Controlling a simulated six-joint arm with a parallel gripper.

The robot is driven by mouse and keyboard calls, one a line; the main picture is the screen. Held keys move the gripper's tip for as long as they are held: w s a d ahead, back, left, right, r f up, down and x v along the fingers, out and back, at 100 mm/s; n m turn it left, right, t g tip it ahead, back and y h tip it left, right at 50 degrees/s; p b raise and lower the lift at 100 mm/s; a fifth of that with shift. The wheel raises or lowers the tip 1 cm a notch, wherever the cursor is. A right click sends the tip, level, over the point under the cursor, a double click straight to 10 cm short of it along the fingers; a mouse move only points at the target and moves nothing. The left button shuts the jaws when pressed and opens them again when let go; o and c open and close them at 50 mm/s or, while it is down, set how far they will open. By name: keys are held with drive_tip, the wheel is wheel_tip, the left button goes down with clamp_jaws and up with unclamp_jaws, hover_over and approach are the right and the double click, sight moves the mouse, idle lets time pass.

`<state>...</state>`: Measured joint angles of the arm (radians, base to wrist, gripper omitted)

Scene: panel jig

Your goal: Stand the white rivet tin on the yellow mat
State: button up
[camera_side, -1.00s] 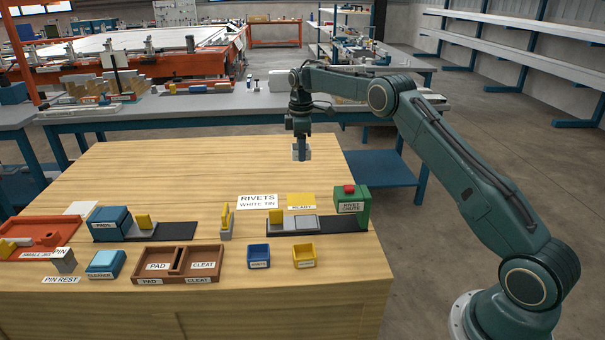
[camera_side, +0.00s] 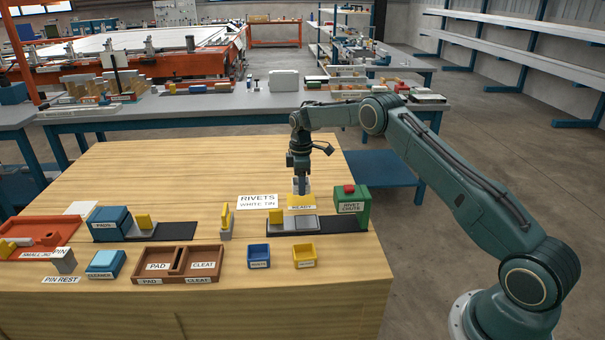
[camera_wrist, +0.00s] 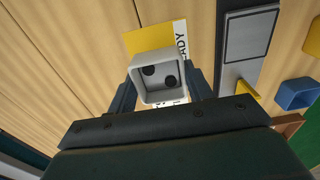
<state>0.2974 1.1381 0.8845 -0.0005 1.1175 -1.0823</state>
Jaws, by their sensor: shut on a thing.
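The white rivet tin (camera_side: 301,188) is a small open-topped square box, held upright between my gripper's fingers. In the wrist view the tin (camera_wrist: 142,88) shows two dark round spots inside. My gripper (camera_side: 300,179) is shut on it. The yellow mat (camera_side: 301,201), with a READY label, lies on the wooden table. In the side view the tin is at the mat's far edge. In the wrist view the mat (camera_wrist: 146,38) shows just beyond the tin, which covers part of it. I cannot tell whether the tin touches the mat.
The sign reading RIVETS WHITE TIN (camera_side: 257,202) lies left of the mat. The green rivet chute (camera_side: 362,208) with a red top stands to the right. A dark track with a grey plate (camera_side: 304,222) runs in front. Blue (camera_side: 258,251) and yellow (camera_side: 304,253) bins stand nearer. The table behind is clear.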

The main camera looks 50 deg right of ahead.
sight(301, 201)
drive_tip(key=shift+f, duration=2)
drive_tip(key=shift+f, duration=0.1)
drive_tip(key=o, duration=1.1)
wheel_tip(301, 201, up, 11)
drive_tip(key=shift+r, duration=0.65)
